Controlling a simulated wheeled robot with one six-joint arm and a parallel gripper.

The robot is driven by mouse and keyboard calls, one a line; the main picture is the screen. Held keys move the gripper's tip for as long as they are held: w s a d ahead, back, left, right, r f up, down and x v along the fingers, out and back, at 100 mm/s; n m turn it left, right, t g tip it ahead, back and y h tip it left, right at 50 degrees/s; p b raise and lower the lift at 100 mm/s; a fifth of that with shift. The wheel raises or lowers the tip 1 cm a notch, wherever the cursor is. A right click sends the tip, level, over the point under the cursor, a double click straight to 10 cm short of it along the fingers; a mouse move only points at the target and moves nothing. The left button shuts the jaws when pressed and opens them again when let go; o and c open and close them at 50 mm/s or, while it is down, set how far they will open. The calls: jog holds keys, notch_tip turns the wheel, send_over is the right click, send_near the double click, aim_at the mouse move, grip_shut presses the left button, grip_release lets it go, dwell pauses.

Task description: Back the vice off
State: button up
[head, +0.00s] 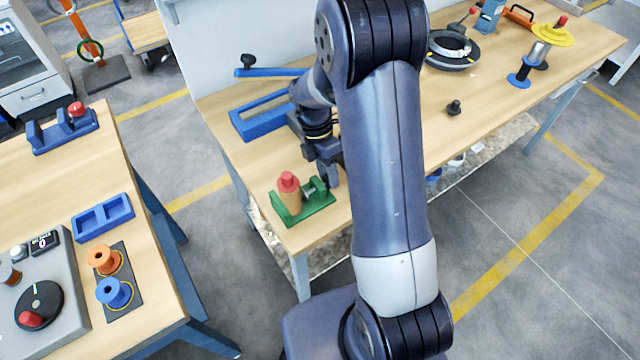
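A small green vice-like fixture (308,213) sits near the front corner of the wooden bench. A tan cylinder with a red top (288,183) stands upright at its left side, and a green upright with a screw-like part is at its right. My gripper (328,183) points down just right of and behind this fixture, close to the screw side. My arm and the small size hide the fingertips, so I cannot tell whether they touch the screw or are open.
A blue frame (240,125) and a blue lever (275,72) lie behind my gripper. A second bench (60,195) stands left across a floor gap.

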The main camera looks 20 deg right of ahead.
jog(key=shift+c, duration=1.1)
jog(key=shift+f+t+b, duration=0.1)
jog(key=shift+t+b, duration=0.3)
jog(key=shift+b, duration=0.15)
jog(key=shift+s+d+t+y+b, duration=0.1)
jog(key=shift+s+t+y+b, duration=0.25)
jog(key=shift+t+b, duration=0.75)
jog(key=shift+r+b, duration=0.2)
jog(key=shift+b, duration=0.25)
jog(key=shift+t+y, duration=0.25)
jog(key=shift+t, duration=0.05)
jog(key=shift+f+b, duration=0.2)
jog(key=shift+b, duration=0.35)
jog(key=shift+s+d+f+t+b, duration=0.1)
jog(key=shift+s+f+t+b, duration=0.1)
jog(key=shift+t+b, duration=0.9)
jog(key=b, duration=0.2)
jog(key=shift+s+t+y+b, duration=0.15)
jog(key=shift+t+y+b, duration=0.15)
jog(key=shift+y, duration=0.1)
jog(key=shift+s+r+t, duration=0.1)
jog(key=shift+r+t, duration=0.2)
jog(key=shift+r, duration=0.05)
